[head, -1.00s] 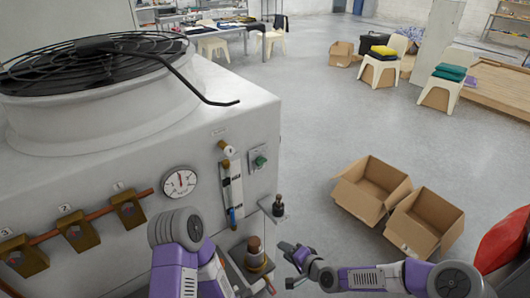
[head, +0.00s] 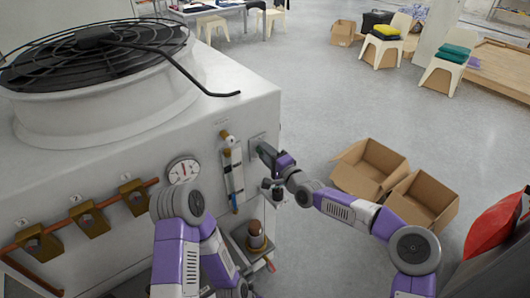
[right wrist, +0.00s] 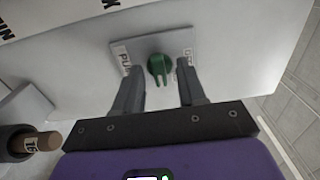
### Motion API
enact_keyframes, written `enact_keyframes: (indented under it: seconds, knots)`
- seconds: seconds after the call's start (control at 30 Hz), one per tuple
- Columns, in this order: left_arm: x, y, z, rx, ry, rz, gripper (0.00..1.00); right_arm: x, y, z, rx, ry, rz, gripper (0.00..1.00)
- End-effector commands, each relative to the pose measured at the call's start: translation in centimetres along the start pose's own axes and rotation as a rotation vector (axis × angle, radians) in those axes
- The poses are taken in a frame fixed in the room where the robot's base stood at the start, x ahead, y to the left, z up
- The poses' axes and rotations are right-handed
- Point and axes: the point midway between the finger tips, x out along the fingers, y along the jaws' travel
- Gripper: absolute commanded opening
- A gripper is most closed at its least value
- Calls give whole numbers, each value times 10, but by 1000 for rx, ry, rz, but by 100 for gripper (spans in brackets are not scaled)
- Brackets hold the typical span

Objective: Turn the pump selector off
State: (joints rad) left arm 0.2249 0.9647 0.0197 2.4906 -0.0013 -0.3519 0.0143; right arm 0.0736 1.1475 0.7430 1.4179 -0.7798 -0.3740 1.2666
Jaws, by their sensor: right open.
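The pump selector is a green knob (right wrist: 160,66) on a pale square plate (right wrist: 138,45), with partly hidden lettering on both sides of it. In the right wrist view my right gripper (right wrist: 160,80) is open, with one finger on each side of the knob in the picture. I cannot tell whether the fingers touch it. In the head view the same plate (head: 256,142) is on the machine's front near its right corner, and my right gripper (head: 266,156) covers the knob there. My left arm stands low in front of the machine; its fingers are hidden.
A white machine (head: 230,108) with a fan on top fills the left side. A dial gauge (head: 184,170), a flow tube (head: 234,178) and several brass valves (head: 89,219) are on its front. Open cardboard boxes (head: 424,200) stand on the floor at right.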

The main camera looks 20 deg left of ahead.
Motion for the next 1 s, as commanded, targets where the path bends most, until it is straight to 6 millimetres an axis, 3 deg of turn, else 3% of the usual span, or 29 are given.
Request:
enact_keyframes:
  seconds: [0.4, 0.47, 0.67, 1.0]
  knots:
    - [-1, 0, 0, 0, 0, 0, 43, 8, 1, 0, -1, 0, 2, 40]
    - [-1, 0, 0, 0, 0, 0, 43, 8, 1, 0, -1, 0, 2, 34]
    - [-1, 0, 0, 0, 0, 0, 43, 8, 1, 0, -1, 1, 2, 4]
    - [9, -3, 0, 0, 0, 0, 43, 8, 2, 0, -53, 1, 0, 3]
